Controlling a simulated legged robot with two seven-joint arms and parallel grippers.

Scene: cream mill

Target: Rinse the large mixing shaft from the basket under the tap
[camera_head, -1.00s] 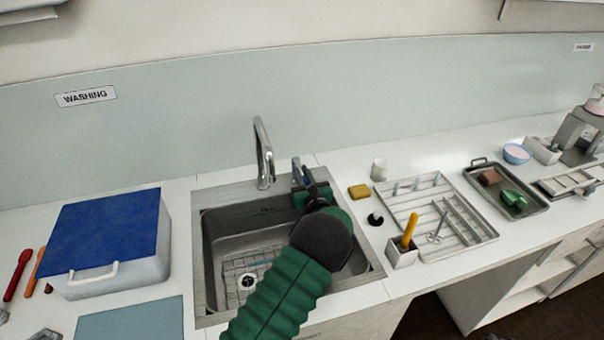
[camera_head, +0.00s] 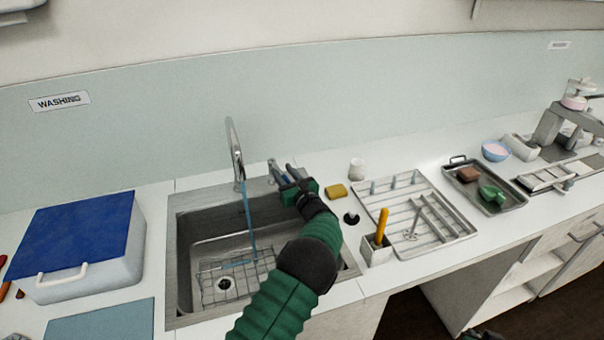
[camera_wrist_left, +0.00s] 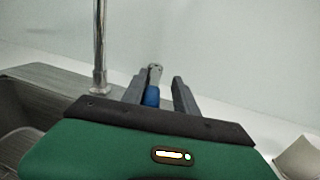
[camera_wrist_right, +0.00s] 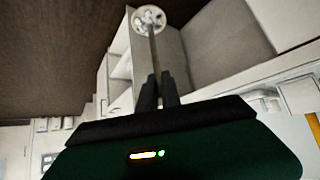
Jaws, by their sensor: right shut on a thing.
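The large mixing shaft (camera_wrist_right: 153,50) is a thin grey rod with a round perforated head. My right gripper (camera_wrist_right: 157,82) is shut on it, seen in the right wrist view, with the head pointing away. The tap (camera_head: 236,150) arches over the sink (camera_head: 185,250), and a blue water stream (camera_head: 249,220) falls from it. My left gripper (camera_head: 284,176) is at the tap's lever, right of the spout. In the left wrist view its fingers (camera_wrist_left: 160,90) stand apart around the blue-marked lever (camera_wrist_left: 152,94). A wire basket (camera_head: 210,268) lies on the sink floor by the drain.
A blue-lidded white box (camera_head: 85,235) stands left of the sink. Right of it are a yellow sponge (camera_head: 336,191), a holder with a yellow handle (camera_head: 378,250), a drying rack (camera_head: 455,225) with a small shaft (camera_head: 411,225), and a metal tray (camera_head: 515,195).

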